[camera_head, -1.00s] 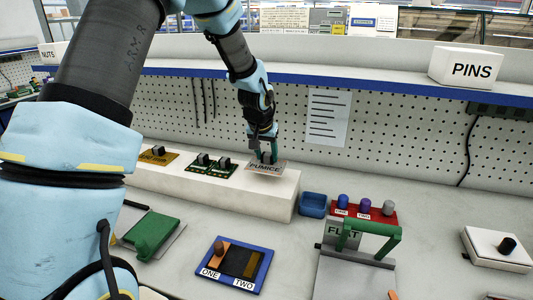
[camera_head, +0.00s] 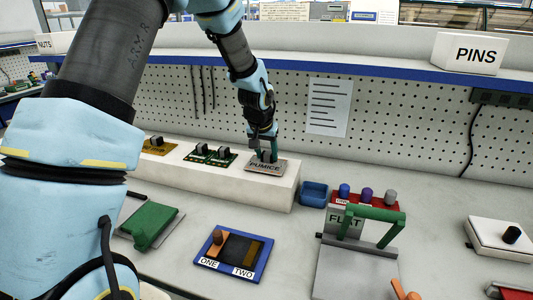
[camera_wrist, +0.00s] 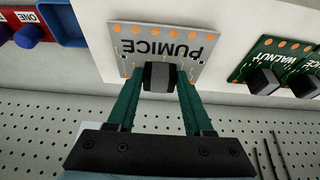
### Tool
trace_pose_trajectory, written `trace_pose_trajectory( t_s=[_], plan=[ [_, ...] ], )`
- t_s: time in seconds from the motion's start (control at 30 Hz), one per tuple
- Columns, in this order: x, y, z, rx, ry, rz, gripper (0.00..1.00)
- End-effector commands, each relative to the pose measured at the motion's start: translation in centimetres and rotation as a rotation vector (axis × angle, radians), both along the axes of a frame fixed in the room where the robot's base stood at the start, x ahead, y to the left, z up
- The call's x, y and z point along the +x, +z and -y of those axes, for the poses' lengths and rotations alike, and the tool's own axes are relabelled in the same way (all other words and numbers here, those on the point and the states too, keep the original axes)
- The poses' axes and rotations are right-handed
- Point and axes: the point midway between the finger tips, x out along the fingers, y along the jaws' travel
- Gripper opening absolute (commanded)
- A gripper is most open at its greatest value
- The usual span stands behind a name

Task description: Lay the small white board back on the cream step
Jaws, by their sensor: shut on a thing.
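The small white board (camera_head: 259,169), marked PUMICE, looks pale grey with orange dots along one edge. It is at the right end of the cream step (camera_head: 228,186), level or nearly so. It also shows in the wrist view (camera_wrist: 203,52) over the cream surface. I cannot tell for sure whether its underside touches the step. My gripper (camera_head: 265,156) points down from above, its green fingers shut on the dark block on the board. The block sits between the fingertips (camera_wrist: 160,77) in the wrist view.
Green boards (camera_head: 211,154) and a yellow board (camera_head: 158,146) stand on the step to the left. A blue bin (camera_head: 314,193) and a red rack (camera_head: 366,201) stand to the right. The pegboard wall (camera_head: 400,128) rises behind. A FLAT-marked stand (camera_head: 357,268) is in front.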

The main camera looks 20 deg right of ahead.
Motion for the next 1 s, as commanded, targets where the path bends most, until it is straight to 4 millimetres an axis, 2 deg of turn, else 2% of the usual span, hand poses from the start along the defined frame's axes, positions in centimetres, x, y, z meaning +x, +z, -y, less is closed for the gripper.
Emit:
trace_pose_trajectory(
  t_s=[0.57, 0.6, 0.9, 1.0],
  plan=[
    [-0.01, -0.91, 0.01, 0.0, 0.0, 0.0, 0.0],
    [0.0, -0.91, 0.01, 0.0, 0.0, 0.0, 0.52],
    [-0.01, -0.86, 0.01, 0.0, 0.0, 0.0, 0.86],
    [-0.01, -0.86, 0.01, 0.0, 0.0, 0.0, 0.86]
  ],
)
